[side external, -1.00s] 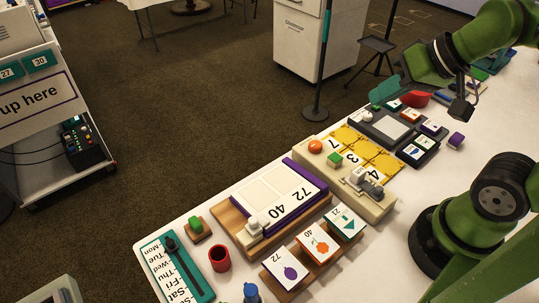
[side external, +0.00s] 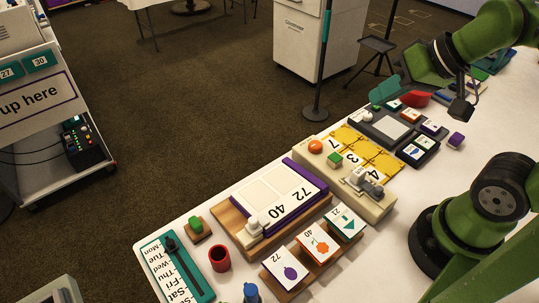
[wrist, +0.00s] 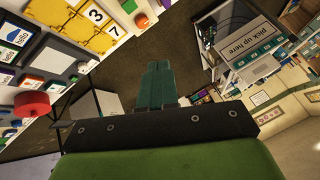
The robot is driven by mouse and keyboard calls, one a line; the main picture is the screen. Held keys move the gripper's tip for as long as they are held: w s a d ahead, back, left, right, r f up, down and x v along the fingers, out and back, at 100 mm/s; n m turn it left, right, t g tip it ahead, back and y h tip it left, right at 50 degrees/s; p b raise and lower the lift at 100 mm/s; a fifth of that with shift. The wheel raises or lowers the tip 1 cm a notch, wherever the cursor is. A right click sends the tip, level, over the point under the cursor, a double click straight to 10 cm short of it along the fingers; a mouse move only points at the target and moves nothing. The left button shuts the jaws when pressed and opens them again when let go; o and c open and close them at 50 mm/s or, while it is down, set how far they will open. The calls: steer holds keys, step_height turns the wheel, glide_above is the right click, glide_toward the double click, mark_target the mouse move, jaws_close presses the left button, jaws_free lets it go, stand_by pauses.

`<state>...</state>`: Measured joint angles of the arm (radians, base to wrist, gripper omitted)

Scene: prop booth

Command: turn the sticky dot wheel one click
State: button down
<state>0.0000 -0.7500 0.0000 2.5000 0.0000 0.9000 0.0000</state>
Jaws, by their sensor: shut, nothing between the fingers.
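My gripper (side external: 376,99) hangs in the air over the far right part of the white table, with its teal fingers pointing left. In the wrist view its two fingers (wrist: 157,75) lie together, shut and empty. No thing in view can be surely told as the sticky dot wheel. A red round piece (side external: 416,98) stands on the table just right of the fingers in the side view; it also shows at the left of the wrist view (wrist: 32,104). The fingers look apart from it in the wrist view.
A dark-framed board with cards (side external: 397,128) lies below the gripper. A beige block with yellow number tiles (side external: 383,165) and an orange knob (side external: 315,146) stands left of it. A purple-edged board (side external: 318,180) and a card rack (side external: 318,262) are nearer. A post (side external: 320,70) stands beyond the table.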

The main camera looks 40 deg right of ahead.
mark_target(316, 144)
steer(key=c, duration=1.8)
jaws_free()
steer(key=shift+o, duration=1)
steer(key=shift+f, duration=0.15)
steer(key=o, duration=0.7)
steer(key=w, duration=0.1)
steer(key=w+f+g, duration=0.1)
steer(key=w+g, duration=0.1)
steer(key=shift+w+a+f, duration=0.2)
steer(key=shift+w+f, duration=0.05)
steer(key=shift+o, duration=0.8)
steer(key=w+f+m+g+h, duration=0.1)
steer(key=w+m+g, duration=0.2)
steer(key=w, duration=0.3)
steer(key=shift+a+f, duration=0.3)
steer(key=shift+f, duration=0.1)
steer(key=w+f+m, duration=0.1)
steer(key=f+m, duration=0.1)
steer(key=f, duration=0.3)
steer(key=w+f+m+g, duration=0.1)
steer(key=f, duration=0.5)
steer(key=w+f+m+g+h, duration=0.1)
steer(key=f+m, duration=0.1)
steer(key=f, duration=0.3)
steer(key=shift+w+d+f+m, duration=0.1)
steer(key=shift+w+f+m, duration=0.15)
steer(key=shift+m, duration=0.05)
